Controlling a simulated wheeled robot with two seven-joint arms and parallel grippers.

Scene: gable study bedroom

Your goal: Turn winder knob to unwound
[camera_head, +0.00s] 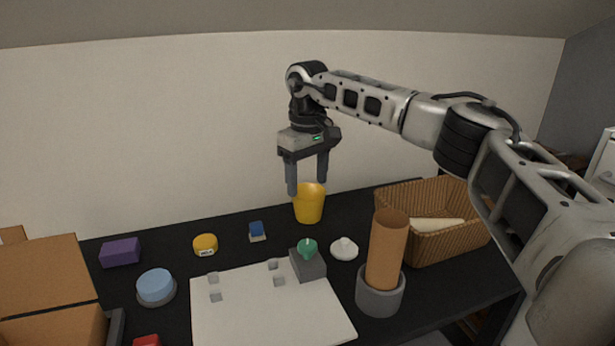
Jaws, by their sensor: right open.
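A green knob (308,249) sits on a grey block (309,266) at the back right corner of a white board; it looks like the winder knob. Its exact turn angle is too small to tell. My right gripper (307,184) points down with its two fingers apart and nothing between them. It is above and behind the green knob, clear of it, with its fingertips near the rim of a yellow cup (309,207) in the picture. Whether they touch the cup, I cannot tell. My left gripper is not in view.
The white board (262,312) has several small grey blocks on it. A brown tube (386,250) stands in a grey holder (381,293), right of the knob. A white lidded piece (344,248) lies between. A wicker basket (448,238) is right; a cardboard box (45,275) is left.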

